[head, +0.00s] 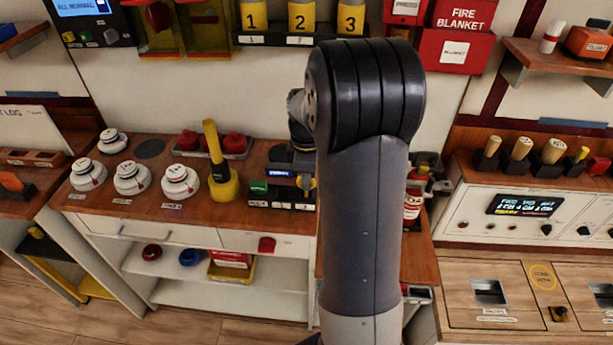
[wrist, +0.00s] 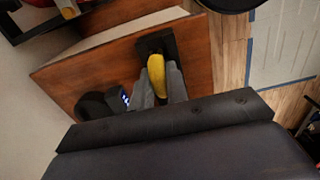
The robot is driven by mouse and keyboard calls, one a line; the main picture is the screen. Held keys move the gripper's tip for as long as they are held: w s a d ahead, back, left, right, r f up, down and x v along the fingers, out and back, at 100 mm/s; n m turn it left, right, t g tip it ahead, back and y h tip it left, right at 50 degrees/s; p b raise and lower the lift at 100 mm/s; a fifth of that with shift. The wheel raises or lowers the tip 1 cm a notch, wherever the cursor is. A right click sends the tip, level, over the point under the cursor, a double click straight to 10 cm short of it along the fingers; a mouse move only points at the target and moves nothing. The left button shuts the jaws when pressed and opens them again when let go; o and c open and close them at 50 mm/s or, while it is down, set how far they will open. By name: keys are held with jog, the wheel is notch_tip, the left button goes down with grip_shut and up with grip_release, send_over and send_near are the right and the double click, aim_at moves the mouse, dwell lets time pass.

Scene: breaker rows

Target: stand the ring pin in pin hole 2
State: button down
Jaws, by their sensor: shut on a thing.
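My gripper (wrist: 160,78) is shut on a yellow piece, the ring pin (wrist: 157,76), seen between its grey fingers in the wrist view. A black block (wrist: 170,40) lies right beyond the pin; I cannot tell whether they touch. In the head view my arm hides most of the gripper and the pin. Left of the arm, a low black block with white labels (head: 283,205) sits at the bench's front edge. Its label numbers are too small to read, so I cannot tell which is pin hole 2.
A small unit with a blue-lit display (head: 280,173) stands beside the gripper. A yellow post with a wide base (head: 222,185) and several white round detectors (head: 131,178) stand to the left. A red extinguisher (head: 412,207) stands right of my arm.

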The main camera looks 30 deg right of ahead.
jog(key=shift+f, duration=0.15)
jog(key=c, duration=1.3)
grip_release()
notch_tip(320, 180, up, 11)
